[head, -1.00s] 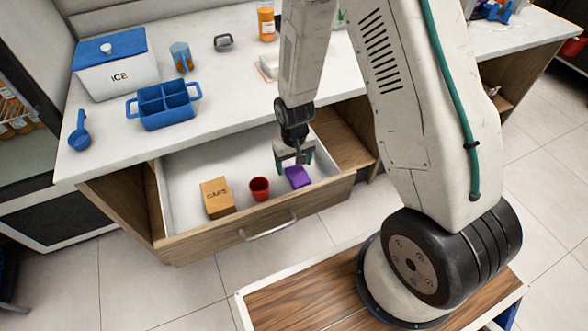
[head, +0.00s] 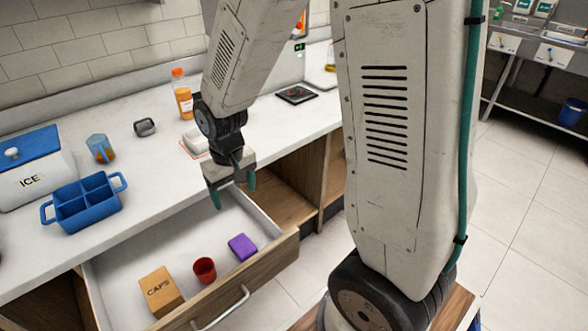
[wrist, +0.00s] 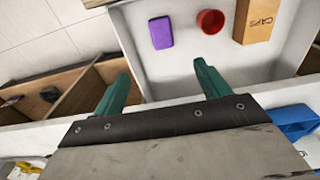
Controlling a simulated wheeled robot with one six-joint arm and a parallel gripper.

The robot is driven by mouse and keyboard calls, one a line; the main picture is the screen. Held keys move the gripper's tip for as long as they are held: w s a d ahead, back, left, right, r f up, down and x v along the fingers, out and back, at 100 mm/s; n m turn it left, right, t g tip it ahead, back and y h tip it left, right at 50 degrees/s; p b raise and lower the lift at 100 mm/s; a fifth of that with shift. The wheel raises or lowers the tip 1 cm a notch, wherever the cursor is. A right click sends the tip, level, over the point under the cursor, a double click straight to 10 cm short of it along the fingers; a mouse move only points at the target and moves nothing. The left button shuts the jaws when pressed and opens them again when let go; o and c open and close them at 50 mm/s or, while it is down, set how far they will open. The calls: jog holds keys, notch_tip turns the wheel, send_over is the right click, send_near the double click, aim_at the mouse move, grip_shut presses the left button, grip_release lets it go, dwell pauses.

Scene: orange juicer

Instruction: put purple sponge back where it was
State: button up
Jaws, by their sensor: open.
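The purple sponge (head: 242,247) lies on the floor of the open drawer (head: 125,262), near its right front corner. It also shows in the wrist view (wrist: 160,32), beyond my fingertips. My gripper (head: 233,195) is open and empty, raised above the back right part of the drawer. In the wrist view the two green fingers of my gripper (wrist: 160,82) are spread apart, with nothing between them. The sponge is apart from both fingers.
A red cup (head: 204,270) and a cardboard CAPS box (head: 161,291) stand in the drawer left of the sponge. On the counter are a blue divided caddy (head: 82,203), an ICE bin (head: 30,175), a blue cup (head: 100,148) and orange bottles (head: 184,102). The drawer's back is clear.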

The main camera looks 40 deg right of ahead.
jog(key=s+d+r, duration=0.2)
jog(key=s+r, duration=1.6)
jog(key=s, duration=0.2)
jog(key=shift+s+r+t, duration=0.25)
jog(key=shift+r+t, duration=0.15)
